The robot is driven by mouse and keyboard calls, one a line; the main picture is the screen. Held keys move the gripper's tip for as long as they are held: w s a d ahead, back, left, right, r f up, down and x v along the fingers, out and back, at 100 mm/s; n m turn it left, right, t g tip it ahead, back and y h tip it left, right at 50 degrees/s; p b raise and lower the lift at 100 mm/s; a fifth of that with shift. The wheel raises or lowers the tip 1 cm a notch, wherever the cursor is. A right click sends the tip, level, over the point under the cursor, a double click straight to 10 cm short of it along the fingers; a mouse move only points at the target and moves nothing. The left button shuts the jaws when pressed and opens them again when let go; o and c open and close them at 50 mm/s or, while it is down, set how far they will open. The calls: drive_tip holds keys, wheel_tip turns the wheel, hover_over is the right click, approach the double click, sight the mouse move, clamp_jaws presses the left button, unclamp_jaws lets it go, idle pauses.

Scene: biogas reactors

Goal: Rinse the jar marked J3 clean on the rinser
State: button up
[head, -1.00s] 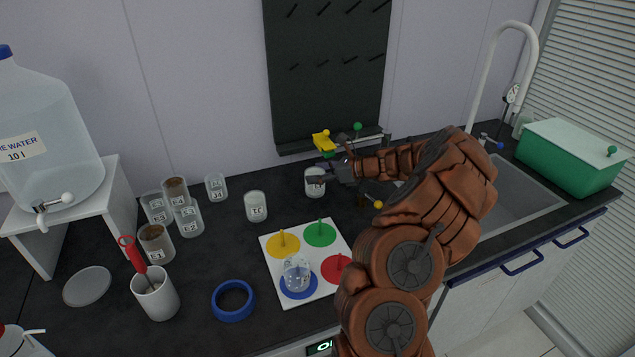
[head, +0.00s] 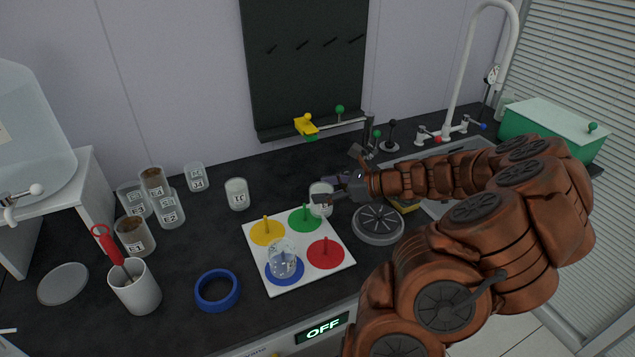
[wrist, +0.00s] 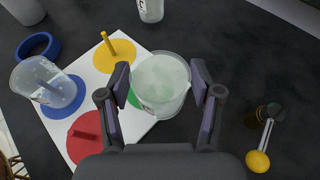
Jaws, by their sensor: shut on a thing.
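My gripper (wrist: 161,88) is shut on a whitish, cloudy jar (wrist: 160,82), one finger on each side. In the head view the held jar (head: 320,199) is just right of the green disc of the peg board; its marking is not readable. I cannot tell how high it is above the counter. A round grey spoked disc (head: 378,225), which looks like the rinser, lies just right of and nearer than the jar, partly under my arm.
The white peg board (head: 335,258) has colored discs; a clear jar (head: 283,259) is over its blue peg. Another cloudy jar (head: 236,194) stands behind it. Several jars stand left. A blue ring (head: 217,291) and a cup (head: 134,287) stand in front. The sink and green box (head: 550,130) are right.

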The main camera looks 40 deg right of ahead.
drive_tip(key=shift+s+a, duration=0.15)
drive_tip(key=shift+s, duration=0.85)
wheel_tip(320, 180, up, 12)
drive_tip(key=p, duration=0.8)
drive_tip(key=shift+s+p, duration=0.15)
drive_tip(key=shift+p, duration=0.2)
drive_tip(key=shift+a, duration=0.1)
